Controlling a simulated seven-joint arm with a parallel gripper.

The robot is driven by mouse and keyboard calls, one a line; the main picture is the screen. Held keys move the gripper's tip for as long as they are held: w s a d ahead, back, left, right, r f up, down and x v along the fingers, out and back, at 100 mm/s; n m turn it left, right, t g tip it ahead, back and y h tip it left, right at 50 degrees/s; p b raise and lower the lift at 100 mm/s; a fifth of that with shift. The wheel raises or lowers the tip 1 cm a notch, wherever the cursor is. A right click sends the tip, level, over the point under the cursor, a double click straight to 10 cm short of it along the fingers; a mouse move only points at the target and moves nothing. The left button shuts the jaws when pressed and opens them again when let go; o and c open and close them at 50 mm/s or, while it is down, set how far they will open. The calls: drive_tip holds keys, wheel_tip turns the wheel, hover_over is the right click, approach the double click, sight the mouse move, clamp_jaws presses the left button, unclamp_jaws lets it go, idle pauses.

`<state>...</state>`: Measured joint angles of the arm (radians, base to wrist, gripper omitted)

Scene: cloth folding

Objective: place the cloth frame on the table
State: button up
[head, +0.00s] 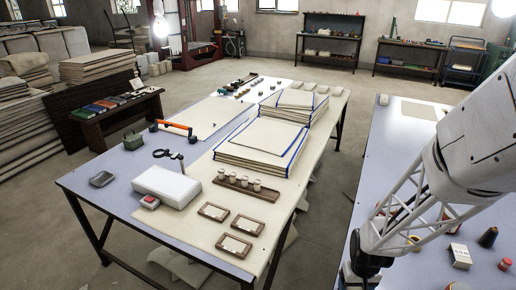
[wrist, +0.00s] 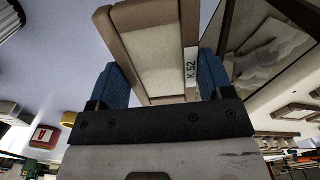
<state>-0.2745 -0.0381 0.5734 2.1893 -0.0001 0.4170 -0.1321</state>
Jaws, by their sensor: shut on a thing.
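In the wrist view a cloth frame (wrist: 160,60), with a brown border, pale cloth and a white label reading "K 52", sits between the blue fingers of my gripper (wrist: 161,78). The fingers are shut on it at its sides. Its far end runs out of the top of the picture. In the head view my arm reaches in from the right over the right-hand table (head: 384,130); the fingers and the held frame are not visible there. Three similar small frames (head: 215,211) lie on the near end of the middle table (head: 110,205).
A white block (head: 166,186), a wooden tray with several spools (head: 246,191) and a stack of blue-edged cloth panels (head: 262,145) stand on the middle table. A small labelled box (head: 460,256), a dark spool (head: 488,237) and a red-topped item (head: 505,264) stand near my arm.

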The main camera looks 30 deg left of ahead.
drive_tip(key=a+n, duration=0.3)
drive_tip(key=a, duration=0.9)
drive_tip(key=s+a+n, duration=0.1)
drive_tip(key=a+n, duration=0.3)
drive_tip(key=a, duration=0.8)
drive_tip(key=s+a+n, duration=0.1)
drive_tip(key=a+n, duration=0.2)
drive_tip(key=a, duration=0.8)
drive_tip(key=shift+s+a+r+n, duration=0.1)
drive_tip(key=shift+a+n, duration=0.2)
drive_tip(key=shift+a, duration=0.1)
drive_tip(key=s+a+n, duration=0.1)
drive_tip(key=a, duration=0.2)
drive_tip(key=s+a+n, duration=0.1)
drive_tip(key=s+a, duration=0.1)
drive_tip(key=a, duration=0.1)
drive_tip(key=s+a, duration=0.2)
drive_tip(key=a, duration=0.1)
drive_tip(key=shift+s+a+n, duration=0.1)
drive_tip(key=shift+a+n, duration=0.3)
hover_over(199, 232)
drive_tip(key=shift+a+f, duration=0.1)
drive_tip(key=shift+f, duration=0.65)
drive_tip(key=shift+f, duration=0.1)
drive_tip(key=shift+f, duration=1.65)
